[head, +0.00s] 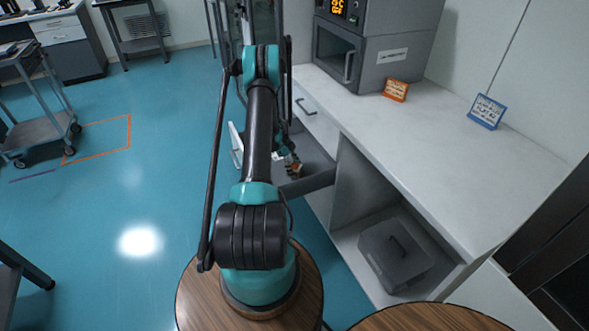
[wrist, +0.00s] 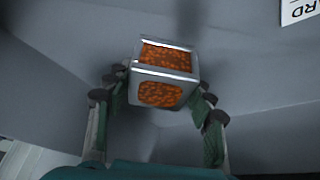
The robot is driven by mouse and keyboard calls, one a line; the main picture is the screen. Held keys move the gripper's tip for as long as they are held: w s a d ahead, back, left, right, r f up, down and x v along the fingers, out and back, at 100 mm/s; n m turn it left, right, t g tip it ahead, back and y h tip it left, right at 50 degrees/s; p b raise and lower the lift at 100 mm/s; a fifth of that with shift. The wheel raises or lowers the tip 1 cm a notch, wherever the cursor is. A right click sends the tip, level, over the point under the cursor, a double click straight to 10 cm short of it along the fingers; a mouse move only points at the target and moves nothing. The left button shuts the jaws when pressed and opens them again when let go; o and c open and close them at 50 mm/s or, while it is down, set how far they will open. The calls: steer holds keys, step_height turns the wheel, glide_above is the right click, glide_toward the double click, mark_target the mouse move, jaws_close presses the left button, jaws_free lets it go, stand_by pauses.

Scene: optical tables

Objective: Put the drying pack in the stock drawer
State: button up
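The drying pack (wrist: 163,77) is a small clear-walled box of orange beads with pale edges. It sits between the fingertips of my gripper (wrist: 163,84) in the wrist view. The fingers close in on its left and right sides and appear to hold it. In the head view, my gripper (head: 288,160) points down at the open grey drawer (head: 312,181), with a bit of orange showing there. The drawer's grey inner walls surround the pack in the wrist view. I cannot tell whether the pack touches the drawer floor.
A pale counter (head: 440,150) runs to the right of the drawer, with a grey oven (head: 370,62), an orange sign (head: 395,90) and a blue sign (head: 487,111). A lidded grey bin (head: 396,255) stands on the shelf below.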

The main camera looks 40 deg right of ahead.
steer(key=o, duration=0.4)
steer(key=v, duration=1.2)
steer(key=w+a+r+n+t, duration=0.25)
steer(key=a+r+n, duration=0.55)
steer(key=a+r, duration=0.45)
steer(key=s+a+r+n+t, duration=0.1)
steer(key=s+a+r+n, duration=0.2)
steer(key=a+n, duration=0.35)
steer(key=s+a+r+n+t, duration=0.2)
steer(key=s+a+r+n, duration=0.15)
steer(key=a, duration=0.65)
steer(key=s+a+r+n+t, duration=0.1)
steer(key=s+a+r+n, duration=0.25)
steer(key=a, duration=0.45)
steer(key=s+a+n, duration=0.3)
steer(key=s+a+f+n+t+y, duration=0.1)
steer(key=s+a+n, duration=0.2)
steer(key=s, duration=0.1)
steer(key=s+a+f+n+y, duration=0.1)
steer(key=s+a+n, duration=0.2)
steer(key=shift+s+a+t, duration=0.2)
steer(key=shift+a+t, duration=0.15)
steer(key=shift+a, duration=0.05)
